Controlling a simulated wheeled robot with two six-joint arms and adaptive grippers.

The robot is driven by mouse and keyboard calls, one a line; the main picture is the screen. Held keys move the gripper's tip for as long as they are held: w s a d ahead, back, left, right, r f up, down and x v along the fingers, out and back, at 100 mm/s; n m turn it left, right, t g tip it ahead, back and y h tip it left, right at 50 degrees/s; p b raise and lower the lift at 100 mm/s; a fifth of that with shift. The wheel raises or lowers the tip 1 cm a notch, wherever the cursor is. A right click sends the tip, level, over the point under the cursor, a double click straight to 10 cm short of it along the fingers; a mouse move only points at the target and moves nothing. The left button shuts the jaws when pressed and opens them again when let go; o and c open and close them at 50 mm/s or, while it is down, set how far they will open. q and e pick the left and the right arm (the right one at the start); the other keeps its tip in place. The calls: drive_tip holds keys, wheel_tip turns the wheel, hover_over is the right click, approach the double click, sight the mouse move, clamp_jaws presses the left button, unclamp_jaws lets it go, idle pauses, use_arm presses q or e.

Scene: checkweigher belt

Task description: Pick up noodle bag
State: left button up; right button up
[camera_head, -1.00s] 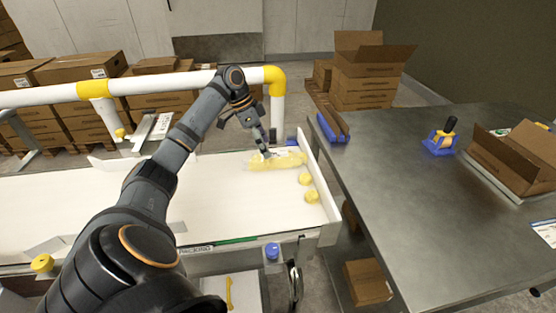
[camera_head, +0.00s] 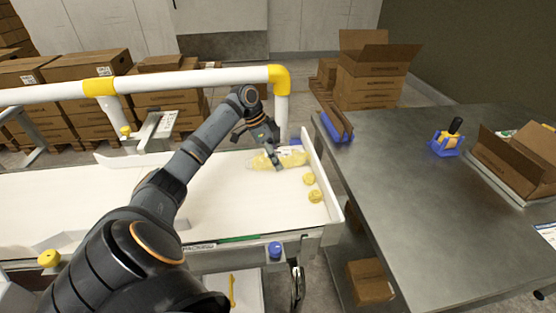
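The noodle bag (camera_head: 292,158) is a pale yellow bag lying flat at the far right end of the white belt. My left gripper (camera_head: 276,164) reaches down over the bag's middle, with its fingertips at the bag's surface. The fingers cover part of the bag, and I cannot tell whether they are open or closed on it. My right gripper is not in view.
A grey metal table (camera_head: 400,190) stands to the right, holding an open carton (camera_head: 515,165) and a blue holder (camera_head: 446,146). A yellow-and-white rail (camera_head: 200,79) runs behind the belt.

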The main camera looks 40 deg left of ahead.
use_arm(q)
drive_tip(key=c, duration=0.7)
drive_tip(key=shift+r, duration=0.15)
drive_tip(key=shift+r, duration=0.25)
wheel_tip(320, 180, up, 10)
drive_tip(key=shift+w+r+p, duration=0.1)
drive_tip(key=shift+p, duration=0.3)
wheel_tip(320, 180, up, 16)
drive_tip(key=p, duration=1.5)
hover_over(277, 152)
drive_tip(key=shift+s+r+p, duration=0.2)
drive_tip(key=shift+r+p, duration=0.25)
drive_tip(key=shift+r, duration=0.05)
